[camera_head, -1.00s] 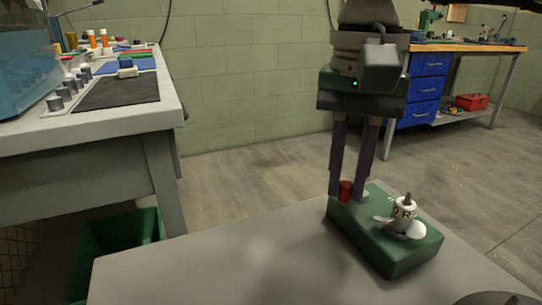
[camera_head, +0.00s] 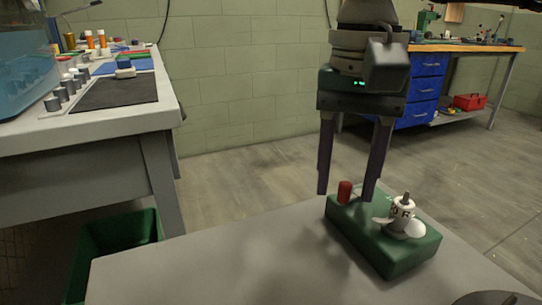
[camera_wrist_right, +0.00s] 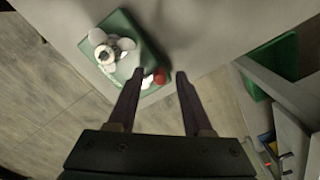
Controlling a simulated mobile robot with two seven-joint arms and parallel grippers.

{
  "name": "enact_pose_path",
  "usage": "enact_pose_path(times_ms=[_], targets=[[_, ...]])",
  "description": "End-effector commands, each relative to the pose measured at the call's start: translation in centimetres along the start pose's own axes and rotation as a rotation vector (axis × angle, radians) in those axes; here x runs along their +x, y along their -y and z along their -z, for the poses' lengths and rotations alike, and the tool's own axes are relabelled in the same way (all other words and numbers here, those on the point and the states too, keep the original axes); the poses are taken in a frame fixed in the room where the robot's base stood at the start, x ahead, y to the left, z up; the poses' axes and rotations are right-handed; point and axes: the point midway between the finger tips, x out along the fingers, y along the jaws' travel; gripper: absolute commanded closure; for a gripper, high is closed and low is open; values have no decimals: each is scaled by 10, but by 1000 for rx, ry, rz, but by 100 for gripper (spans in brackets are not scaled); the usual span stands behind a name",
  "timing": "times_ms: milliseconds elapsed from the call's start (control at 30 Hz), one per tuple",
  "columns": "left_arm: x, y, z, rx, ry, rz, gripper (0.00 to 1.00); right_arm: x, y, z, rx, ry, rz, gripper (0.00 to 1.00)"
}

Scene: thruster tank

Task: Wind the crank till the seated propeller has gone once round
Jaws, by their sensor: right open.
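A green block-shaped base (camera_head: 400,256) sits on the grey table, with a white propeller (camera_head: 404,226) seated on its post at the right part. The hub carries dark letters, of which an R is readable. A red crank knob (camera_head: 344,191) stands at the base's left far end; it also shows in the right wrist view (camera_wrist_right: 160,76). My right gripper (camera_head: 345,196) points down over that end, open, its fingers apart with the red knob between them in the head view. I cannot tell whether a finger touches it. My left gripper is not in view.
The grey table (camera_head: 200,272) is bare left of the base. A workbench with a dark mat (camera_head: 117,92) and small parts stands at left, above a green bin (camera_head: 122,250). A blue drawer bench (camera_head: 421,90) stands at the back right.

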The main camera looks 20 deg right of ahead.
Motion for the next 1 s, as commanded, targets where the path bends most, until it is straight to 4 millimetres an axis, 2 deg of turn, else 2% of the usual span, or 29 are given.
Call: enact_pose_path(times_ms=[167, 267, 600, 700, 833, 1000], targets=[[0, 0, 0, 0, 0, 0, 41, 0, 0, 0, 0, 0, -1, 50], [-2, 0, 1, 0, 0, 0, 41, -8, 0, 0, 0, -1, 0, 50], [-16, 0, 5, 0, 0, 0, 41, -74, 0, 0, -1, -3, 2, 50], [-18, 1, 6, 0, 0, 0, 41, -88, 0, 0, 0, -1, 1, 50], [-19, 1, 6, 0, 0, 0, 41, -98, 0, 0, 0, -1, 1, 50], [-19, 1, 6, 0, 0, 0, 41, -100, 0, 0, 0, 0, -1, 50]])
